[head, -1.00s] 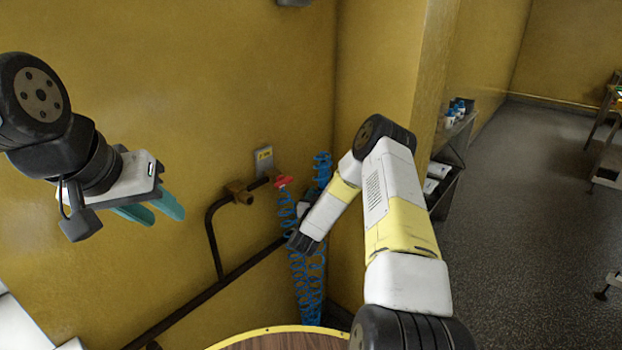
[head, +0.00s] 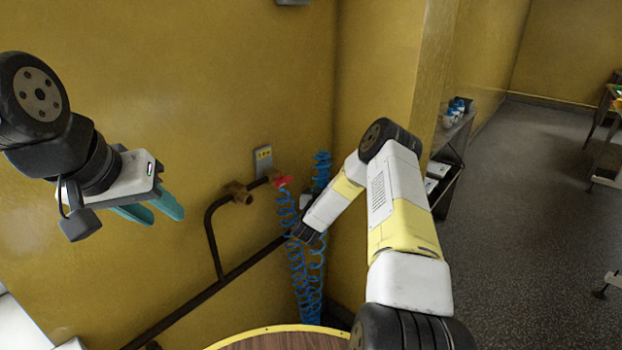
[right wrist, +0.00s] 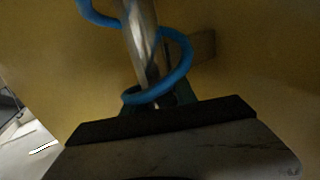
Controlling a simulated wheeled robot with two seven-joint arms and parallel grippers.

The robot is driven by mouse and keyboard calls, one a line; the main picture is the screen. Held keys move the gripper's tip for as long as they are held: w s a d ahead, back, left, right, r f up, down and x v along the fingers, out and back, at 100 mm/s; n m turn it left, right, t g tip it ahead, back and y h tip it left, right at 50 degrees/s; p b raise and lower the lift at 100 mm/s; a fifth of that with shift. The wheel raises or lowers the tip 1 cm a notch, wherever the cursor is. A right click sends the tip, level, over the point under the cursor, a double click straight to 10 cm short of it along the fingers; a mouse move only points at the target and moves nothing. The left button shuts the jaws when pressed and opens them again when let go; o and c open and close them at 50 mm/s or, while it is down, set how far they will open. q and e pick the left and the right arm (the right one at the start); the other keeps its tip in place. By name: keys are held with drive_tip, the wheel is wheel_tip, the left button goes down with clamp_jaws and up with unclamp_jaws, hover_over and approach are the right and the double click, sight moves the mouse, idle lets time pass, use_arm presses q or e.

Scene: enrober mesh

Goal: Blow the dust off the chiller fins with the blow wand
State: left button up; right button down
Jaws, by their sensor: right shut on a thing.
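A shiny metal tube, which looks like the blow wand (right wrist: 141,45), stands up from between the teal fingers of my right gripper (right wrist: 160,97) in the right wrist view. The gripper is shut on it. A blue coiled hose (right wrist: 178,80) loops around or just in front of the tube. In the head view my right arm reaches to the hose coils in the wall corner, and its gripper is hidden there. My left gripper (head: 164,218) hangs at the left, its teal fingers apart and empty. I see no chiller fins in either view.
The blue coils (head: 304,255) hang by a red valve handle (head: 282,182) on a dark wall pipe (head: 212,235). A round wooden top with a yellow rim (head: 262,332) is at the bottom. A shelf (head: 447,175) stands right of the wall edge. The floor at right is largely clear.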

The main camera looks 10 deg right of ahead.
drive_tip(key=shift+r, duration=0.1)
wheel_tip(320, 180, up, 52)
idle(2.2)
